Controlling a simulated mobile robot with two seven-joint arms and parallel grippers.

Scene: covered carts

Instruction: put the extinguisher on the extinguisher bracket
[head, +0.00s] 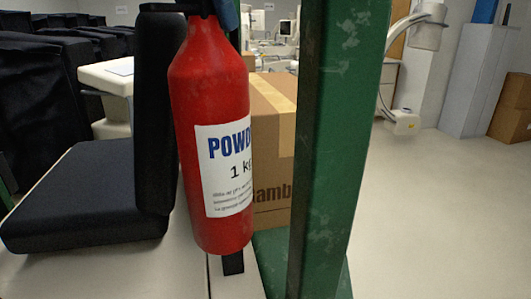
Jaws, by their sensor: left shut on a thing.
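The red extinguisher (207,90) is upright in the middle of the head view, with a white label reading "POWD" and "1 k". Its top is cut off by the frame. My left gripper (227,13) shows only as a blue-grey piece at the top edge, shut on the extinguisher near its neck. A small black upright piece (233,263) shows just below the extinguisher's base and may be part of the extinguisher bracket. The extinguisher hides most of it, and I cannot tell whether they touch. My right gripper is not in view.
A thick green post (332,150) stands close on the right of the extinguisher. A cardboard box (272,210) is behind. Dark padded pieces (90,195) stand on a pale surface at left, close to the extinguisher. Black-covered carts (45,110) are farther left. The right floor is clear.

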